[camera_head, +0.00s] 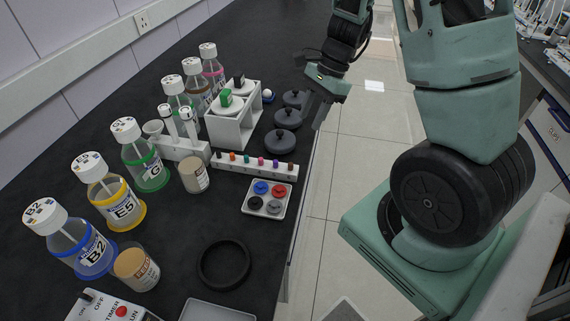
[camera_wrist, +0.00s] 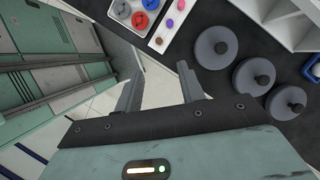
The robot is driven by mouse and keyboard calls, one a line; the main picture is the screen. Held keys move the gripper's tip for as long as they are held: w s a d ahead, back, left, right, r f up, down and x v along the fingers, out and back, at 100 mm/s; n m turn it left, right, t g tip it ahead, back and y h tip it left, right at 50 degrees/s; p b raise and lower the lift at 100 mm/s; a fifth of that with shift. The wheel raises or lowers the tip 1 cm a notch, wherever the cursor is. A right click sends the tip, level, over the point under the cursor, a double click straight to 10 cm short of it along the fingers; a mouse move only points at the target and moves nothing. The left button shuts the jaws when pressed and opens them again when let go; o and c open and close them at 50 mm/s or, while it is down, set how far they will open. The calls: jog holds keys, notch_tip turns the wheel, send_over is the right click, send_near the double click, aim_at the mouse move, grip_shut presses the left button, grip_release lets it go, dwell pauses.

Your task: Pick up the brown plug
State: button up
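The brown plug (camera_head: 291,166) stands at the right end of a white strip rack (camera_head: 252,170) holding a row of small coloured plugs on the black bench. In the wrist view the brown plug (camera_wrist: 158,41) is at the lower end of the rack (camera_wrist: 153,46), with a purple and a pink plug above it. My gripper (camera_head: 316,112) is over the bench's right edge, beyond the rack in the head view. In the wrist view my gripper (camera_wrist: 160,86) has its two fingers apart with nothing between them. The brown plug lies beyond the fingertips, not between them.
A square tray (camera_head: 250,207) of larger coloured stoppers sits beside the rack. Dark round knobbed discs (camera_head: 281,141) line the bench edge near my gripper. A white stand (camera_head: 222,131), labelled bottles (camera_head: 146,172) and a black ring (camera_head: 224,264) occupy the bench.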

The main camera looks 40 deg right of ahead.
aim_at(291, 163)
jog(key=x, duration=1.4)
jog(key=shift+p, duration=0.3)
grip_shut()
